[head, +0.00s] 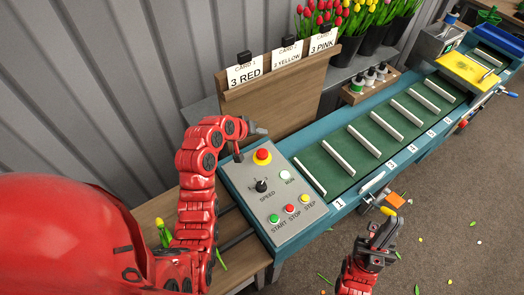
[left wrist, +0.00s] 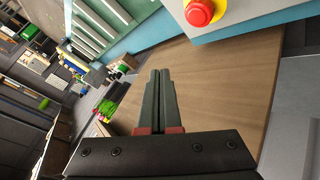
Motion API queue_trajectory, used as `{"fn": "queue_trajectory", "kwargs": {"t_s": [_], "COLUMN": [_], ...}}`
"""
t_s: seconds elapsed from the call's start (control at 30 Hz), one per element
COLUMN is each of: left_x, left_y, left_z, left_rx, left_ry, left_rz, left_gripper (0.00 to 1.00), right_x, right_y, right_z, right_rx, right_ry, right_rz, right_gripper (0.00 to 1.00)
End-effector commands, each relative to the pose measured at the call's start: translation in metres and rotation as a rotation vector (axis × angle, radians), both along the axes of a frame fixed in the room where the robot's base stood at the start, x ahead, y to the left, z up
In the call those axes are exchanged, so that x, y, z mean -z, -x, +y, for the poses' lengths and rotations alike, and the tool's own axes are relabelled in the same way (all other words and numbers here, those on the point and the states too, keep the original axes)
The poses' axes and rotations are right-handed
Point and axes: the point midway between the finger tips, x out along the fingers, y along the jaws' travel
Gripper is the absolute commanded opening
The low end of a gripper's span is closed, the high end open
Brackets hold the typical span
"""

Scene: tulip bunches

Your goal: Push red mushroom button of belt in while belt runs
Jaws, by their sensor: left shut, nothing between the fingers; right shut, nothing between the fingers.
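The red mushroom button (head: 262,155) sits on a yellow base on the grey control panel (head: 243,190) at the near end of the belt (head: 345,160). It also shows at the top of the left wrist view (left wrist: 200,12). My left gripper (head: 260,131) is shut and empty, just behind the button and apart from it. Its closed fingers (left wrist: 159,85) point past the button in the left wrist view. My right gripper (head: 386,224) is shut and empty in front of the belt's near side. The belt is green with white slats; these stills cannot show whether it runs.
The panel also has a black speed knob (head: 261,186), a pale RUN lamp (head: 285,175), and green START (head: 273,218), red STOP (head: 289,208) and yellow STEP (head: 305,198) buttons. A wooden card board (head: 290,95) stands behind. A yellow plate (head: 468,70) spans the far belt.

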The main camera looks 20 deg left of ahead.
Motion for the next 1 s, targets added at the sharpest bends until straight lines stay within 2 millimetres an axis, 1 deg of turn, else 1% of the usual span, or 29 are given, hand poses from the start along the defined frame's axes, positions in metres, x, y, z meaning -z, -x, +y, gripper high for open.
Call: {"fn": "queue_trajectory", "kwargs": {"t_s": [0.2, 0.37, 0.57, 0.77, 0.8, 0.9, 1.0], "left_x": [0.002, 0.012, 0.035, 0.065, 0.072, 0.082, 0.088], "left_y": [0.0, 0.0, 0.0, 0.001, 0.0, 0.0, 0.0], "left_z": [0.0, 0.0, 0.0, -0.001, 0.0, 0.0, 0.0], "left_rx": [-0.001, -0.001, -0.001, 0.0, -0.001, -0.001, -0.001], "left_ry": [0.0, 0.0, -0.002, 0.0, 0.001, 0.001, 0.0], "left_rz": [-0.001, 0.002, 0.001, 0.003, 0.002, -0.001, -0.002], "left_gripper": [0.0, 0.0, 0.0, 0.0, 0.0, 0.0, 0.0], "right_x": [0.001, 0.004, 0.013, 0.024, 0.03, 0.037, 0.041], "right_y": [0.0, 0.0, 0.0, 0.0, 0.0, 0.0, 0.0], "right_z": [0.0, 0.0, 0.0, 0.0, 0.0, 0.0, 0.0], "right_rx": [0.0, 0.0, 0.0, 0.0, 0.0, 0.0, 0.0], "right_ry": [0.0, 0.0, 0.0, 0.0, 0.0, 0.0, 0.0], "right_rz": [0.0, 0.0, 0.0, 0.0, 0.0, 0.0, 0.0], "right_gripper": [0.0, 0.0, 0.0, 0.0, 0.0, 0.0, 0.0]}}
